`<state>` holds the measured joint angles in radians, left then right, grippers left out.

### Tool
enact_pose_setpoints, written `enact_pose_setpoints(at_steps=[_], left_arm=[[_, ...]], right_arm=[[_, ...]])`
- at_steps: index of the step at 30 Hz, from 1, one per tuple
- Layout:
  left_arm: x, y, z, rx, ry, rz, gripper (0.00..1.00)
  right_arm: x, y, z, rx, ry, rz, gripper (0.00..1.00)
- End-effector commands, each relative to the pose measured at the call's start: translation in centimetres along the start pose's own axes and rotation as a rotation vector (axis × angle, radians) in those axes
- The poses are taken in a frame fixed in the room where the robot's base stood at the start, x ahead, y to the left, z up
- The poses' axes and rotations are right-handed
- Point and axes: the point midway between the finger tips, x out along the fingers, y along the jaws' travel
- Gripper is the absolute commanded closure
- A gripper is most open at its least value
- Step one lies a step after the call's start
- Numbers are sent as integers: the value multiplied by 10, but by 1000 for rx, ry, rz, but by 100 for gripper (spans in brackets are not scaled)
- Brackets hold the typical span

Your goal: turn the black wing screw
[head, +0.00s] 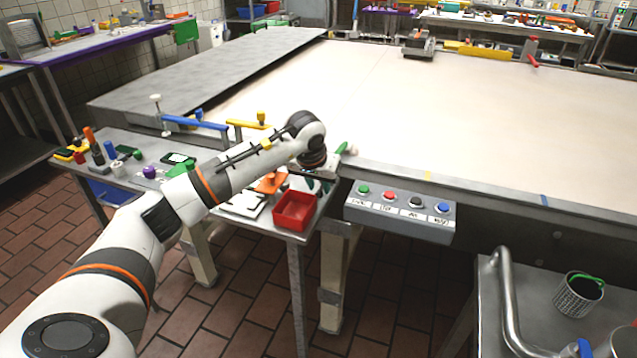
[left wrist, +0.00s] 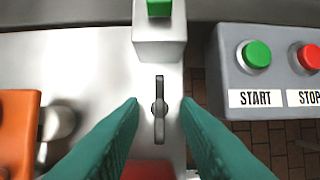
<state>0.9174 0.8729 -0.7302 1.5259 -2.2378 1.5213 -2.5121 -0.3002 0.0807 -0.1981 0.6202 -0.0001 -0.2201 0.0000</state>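The black wing screw (left wrist: 159,108) shows in the left wrist view, its wing standing lengthwise up the picture on a bright metal surface. It is just below a pale metal block (left wrist: 159,40) with a green top piece (left wrist: 159,8). My left gripper (left wrist: 160,112) is open. Its two green fingers stand on either side of the screw, with a gap on each side. In the head view my left gripper (head: 318,186) points down at the table corner beside the button box. The screw is hidden there. My right gripper is in neither view.
The grey button box (head: 400,214) is close on the right, its START button (left wrist: 257,54) near my fingers. A red bin (head: 295,210) and an orange object (head: 270,183) are close by. The large pale worktop (head: 430,120) behind is mostly clear.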

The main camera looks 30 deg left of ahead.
Motion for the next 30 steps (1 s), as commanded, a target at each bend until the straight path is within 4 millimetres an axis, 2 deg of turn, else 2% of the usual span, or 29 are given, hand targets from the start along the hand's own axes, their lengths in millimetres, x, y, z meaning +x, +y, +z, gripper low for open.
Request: enact_pose_setpoints(at_steps=[8,14,24,30], left_arm=[[2,0,0,0,0,0,71],[2,0,0,0,0,0,100],[2,0,0,-19,0,9,100],[1,-1,1,-98,-1,42,100]], right_arm=[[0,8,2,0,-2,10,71],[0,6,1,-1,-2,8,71],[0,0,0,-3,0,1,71],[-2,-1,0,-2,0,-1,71]])
